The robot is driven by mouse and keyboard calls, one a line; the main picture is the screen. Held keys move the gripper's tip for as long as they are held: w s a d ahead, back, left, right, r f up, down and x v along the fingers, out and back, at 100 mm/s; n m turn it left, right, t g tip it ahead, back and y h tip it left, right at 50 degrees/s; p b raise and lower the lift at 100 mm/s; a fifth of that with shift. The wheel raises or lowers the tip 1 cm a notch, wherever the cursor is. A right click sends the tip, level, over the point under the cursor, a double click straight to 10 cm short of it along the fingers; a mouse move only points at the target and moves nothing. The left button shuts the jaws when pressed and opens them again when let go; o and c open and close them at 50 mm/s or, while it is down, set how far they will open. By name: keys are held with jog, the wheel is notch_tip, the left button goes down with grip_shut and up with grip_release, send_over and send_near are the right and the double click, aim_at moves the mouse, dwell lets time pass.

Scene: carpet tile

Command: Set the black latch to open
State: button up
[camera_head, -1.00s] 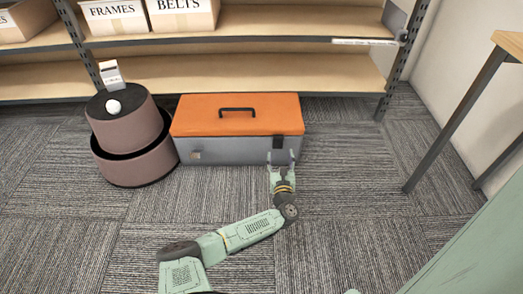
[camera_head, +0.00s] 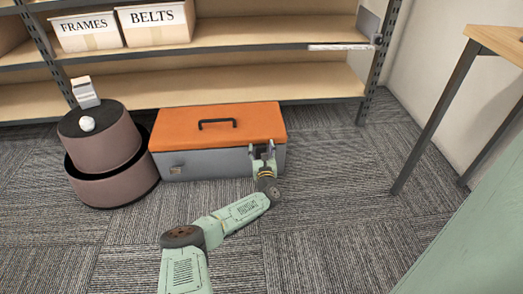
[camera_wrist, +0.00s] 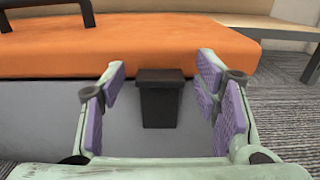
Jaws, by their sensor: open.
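The toolbox has an orange lid (camera_head: 180,125) with a black handle (camera_head: 217,123) and a grey body (camera_head: 205,164). It stands on the carpet in front of the shelf. The black latch (camera_wrist: 160,100) is on the right part of its front face, at the lid seam. In the wrist view it hangs down flat against the grey front. My gripper (camera_head: 263,151) is at the right end of the toolbox front. In the wrist view its purple-padded fingers (camera_wrist: 160,92) are apart, one on each side of the latch, with gaps visible. In the head view the gripper mostly hides the latch.
A brown two-tier round stool (camera_head: 103,140) stands left of the toolbox, with a white ball (camera_head: 87,124) and a small box (camera_head: 85,92) on top. A wooden shelf (camera_head: 230,82) runs behind. A table (camera_head: 440,115) stands at right. Carpet in front of the toolbox is clear.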

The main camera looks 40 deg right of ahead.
jog(key=shift+c, duration=0.4)
grip_shut()
dwell(0.4)
